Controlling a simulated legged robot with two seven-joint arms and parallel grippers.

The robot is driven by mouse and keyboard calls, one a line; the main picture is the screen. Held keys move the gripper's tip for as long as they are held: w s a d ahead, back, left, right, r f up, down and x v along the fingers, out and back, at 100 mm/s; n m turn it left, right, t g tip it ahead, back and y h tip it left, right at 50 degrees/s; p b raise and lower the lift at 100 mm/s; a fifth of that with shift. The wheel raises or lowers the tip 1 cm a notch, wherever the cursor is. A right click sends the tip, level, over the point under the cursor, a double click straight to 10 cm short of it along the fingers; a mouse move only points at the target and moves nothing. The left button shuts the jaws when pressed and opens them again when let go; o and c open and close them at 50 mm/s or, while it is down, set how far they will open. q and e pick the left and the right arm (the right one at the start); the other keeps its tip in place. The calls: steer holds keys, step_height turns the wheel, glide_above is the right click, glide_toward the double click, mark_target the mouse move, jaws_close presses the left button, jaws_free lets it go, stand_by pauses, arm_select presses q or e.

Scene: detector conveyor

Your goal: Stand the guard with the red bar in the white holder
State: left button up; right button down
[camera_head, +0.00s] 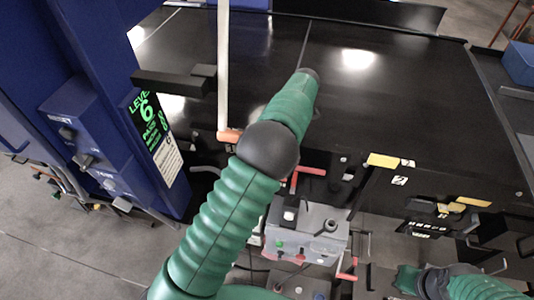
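A thin red bar (310,171) shows just below the front edge of the black conveyor, right of my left arm's dark joint. I cannot tell how much of the guard belongs to it, as my arm covers part of that area. A small white piece (290,215) sits on the grey control box beneath; I cannot tell whether it is the white holder. My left arm reaches up across the middle, over the conveyor, and ends in a dark cap. No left fingers show. Part of my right arm shows at the bottom right, without visible fingers.
The black conveyor (400,100) fills the upper middle, largely bare. A blue machine (90,80) stands at the left, with a black bracket (175,82) beside a white upright rod (223,65) with an orange lower end. A grey control box (310,238) sits below.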

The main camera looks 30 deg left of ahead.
arm_select(q)
steer(key=shift+d+f, duration=0.15)
steer(key=shift+f, duration=0.05)
stand_by(0.3)
jaws_close()
stand_by(0.3)
steer(key=shift+w+r, duration=0.1)
steer(key=shift+r, duration=0.1)
stand_by(0.8)
